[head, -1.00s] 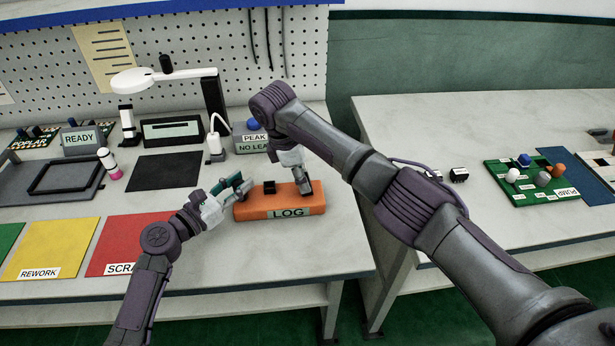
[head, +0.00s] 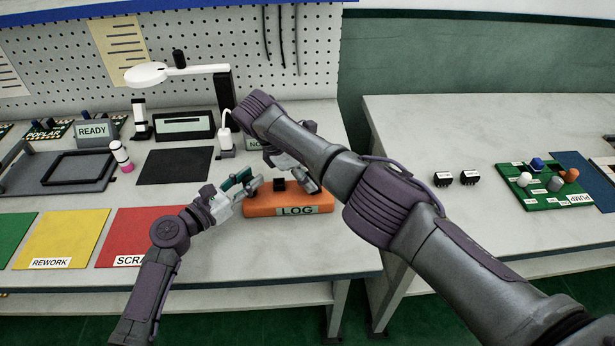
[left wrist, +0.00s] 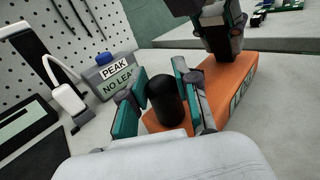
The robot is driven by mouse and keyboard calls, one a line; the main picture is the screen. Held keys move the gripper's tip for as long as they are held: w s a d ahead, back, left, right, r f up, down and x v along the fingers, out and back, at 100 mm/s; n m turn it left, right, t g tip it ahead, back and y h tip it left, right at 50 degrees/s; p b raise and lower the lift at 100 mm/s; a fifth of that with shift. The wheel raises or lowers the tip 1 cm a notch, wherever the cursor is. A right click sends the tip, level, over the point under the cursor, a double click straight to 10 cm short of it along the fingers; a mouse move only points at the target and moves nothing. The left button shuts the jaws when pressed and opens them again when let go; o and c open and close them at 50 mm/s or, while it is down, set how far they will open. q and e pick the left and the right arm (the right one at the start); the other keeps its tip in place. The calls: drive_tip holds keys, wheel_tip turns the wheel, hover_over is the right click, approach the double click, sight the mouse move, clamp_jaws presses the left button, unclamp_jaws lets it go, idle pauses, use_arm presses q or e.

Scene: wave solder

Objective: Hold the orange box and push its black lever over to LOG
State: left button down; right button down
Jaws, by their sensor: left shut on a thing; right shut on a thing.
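The orange box (head: 262,207) lies on the bench with its LOG label (head: 297,211) facing front. Its black lever (head: 279,185) stands up from the top, left of centre. My left gripper (head: 257,178) is at the box's left end. In the head view the fingertips appear just left of the lever. My right gripper (head: 314,188) is shut on the box's right end from above; its forearm partly hides it.
A lamp, a black mat (head: 174,166) and the red (head: 140,225) and yellow (head: 70,235) mats lie left. A gap separates this bench from the right bench (head: 410,135).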

drive_tip(key=c, duration=0.8)
unclamp_jaws()
drive_tip(key=shift+f, duration=0.1)
drive_tip(key=shift+c, duration=0.2)
drive_tip(key=v, duration=0.7)
drive_tip(key=shift+r, duration=0.25)
drive_tip(key=shift+a, duration=0.1)
